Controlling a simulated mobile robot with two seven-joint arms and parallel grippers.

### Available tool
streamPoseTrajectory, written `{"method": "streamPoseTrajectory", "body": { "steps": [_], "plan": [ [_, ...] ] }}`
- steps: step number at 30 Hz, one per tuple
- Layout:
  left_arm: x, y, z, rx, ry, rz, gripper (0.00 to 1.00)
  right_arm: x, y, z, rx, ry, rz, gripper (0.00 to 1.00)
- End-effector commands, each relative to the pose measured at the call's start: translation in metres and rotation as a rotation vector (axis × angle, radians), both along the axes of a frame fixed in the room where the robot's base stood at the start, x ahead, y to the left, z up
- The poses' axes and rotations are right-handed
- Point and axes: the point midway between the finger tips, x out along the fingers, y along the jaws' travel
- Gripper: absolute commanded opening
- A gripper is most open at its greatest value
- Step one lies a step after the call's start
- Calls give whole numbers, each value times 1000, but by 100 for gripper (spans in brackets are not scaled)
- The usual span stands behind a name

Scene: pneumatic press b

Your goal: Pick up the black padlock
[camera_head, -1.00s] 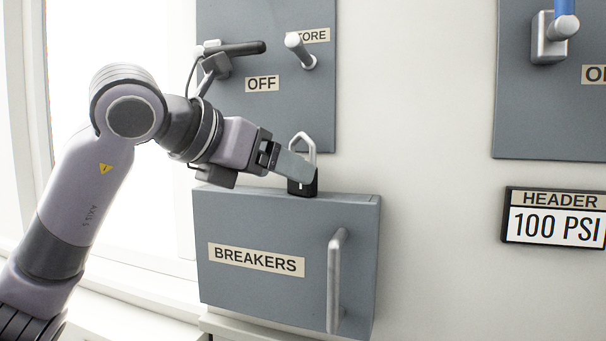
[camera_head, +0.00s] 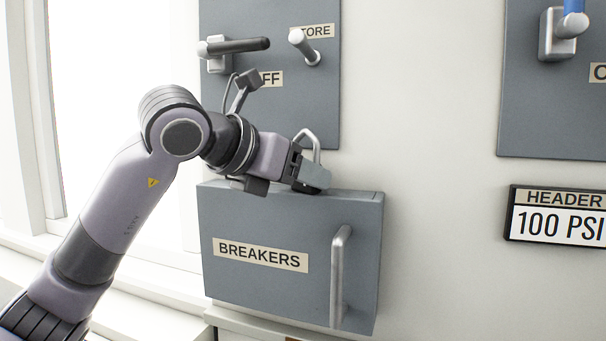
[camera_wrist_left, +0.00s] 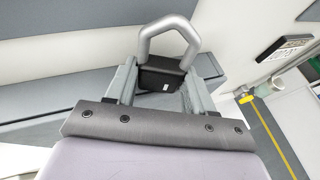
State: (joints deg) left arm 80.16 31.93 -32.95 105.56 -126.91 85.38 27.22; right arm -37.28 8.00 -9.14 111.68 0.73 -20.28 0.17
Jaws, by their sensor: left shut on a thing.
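The black padlock (camera_wrist_left: 162,75) has a silver shackle that points up. In the head view its shackle (camera_head: 309,140) shows above the grey breakers box (camera_head: 225,290), and its body is mostly hidden by my gripper. My left gripper (camera_head: 310,175) is shut on the padlock's body at the top of the box. In the left wrist view the body sits between the two fingers (camera_wrist_left: 160,82). I cannot tell whether the padlock still touches the box top. My right gripper is not in view.
The breakers box has a vertical silver handle (camera_head: 338,275) on its front. At right are a header gauge (camera_head: 558,215) and another panel (camera_head: 545,115).

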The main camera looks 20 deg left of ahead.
Motion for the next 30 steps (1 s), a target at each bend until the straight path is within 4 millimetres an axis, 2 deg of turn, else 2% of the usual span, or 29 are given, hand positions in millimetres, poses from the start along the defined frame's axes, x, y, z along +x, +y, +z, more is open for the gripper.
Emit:
{"method": "streamPoseTrajectory", "body": {
  "steps": [8, 22, 26, 30],
  "plan": [
    [-4, 0, 9, -2, -6, 1, 8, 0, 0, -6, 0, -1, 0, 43],
    [-5, 0, 74, -2, -5, 1, 8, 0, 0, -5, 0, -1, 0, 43],
    [-33, 2, 69, 2, -8, -1, 8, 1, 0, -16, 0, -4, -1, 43],
    [-71, 3, 69, 2, -11, 0, 8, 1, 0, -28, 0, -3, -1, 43]
  ]
}}
